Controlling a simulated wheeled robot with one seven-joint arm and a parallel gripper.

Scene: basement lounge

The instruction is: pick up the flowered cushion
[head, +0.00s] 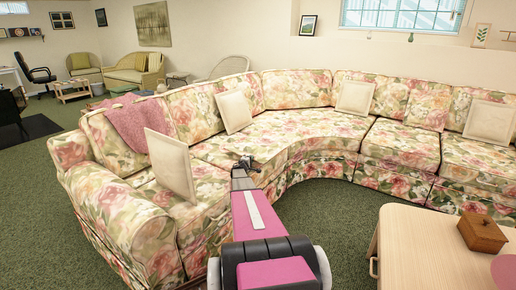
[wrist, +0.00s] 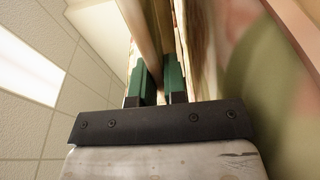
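The sofa (head: 330,135) is covered in pink, cream and green flowers, and its seat and back cushions share that pattern. A squarish flowered cushion (head: 427,108) leans against the back at the right; it blends with the sofa, so I cannot tell whether it is loose. My gripper (head: 243,162) is over the front of the seat in the middle, well apart from that cushion. In the wrist view my gripper's green fingers (wrist: 160,82) stand a little apart with a gap between them. No held thing shows. Blurred flowered fabric fills the right of that view.
Plain cream cushions stand on the sofa, one upright (head: 171,165) left of my gripper and another (head: 234,111) behind it. A pink throw (head: 132,122) hangs over the left back. A wooden table (head: 425,245) with a brown box (head: 482,232) is at lower right. Green carpet lies between.

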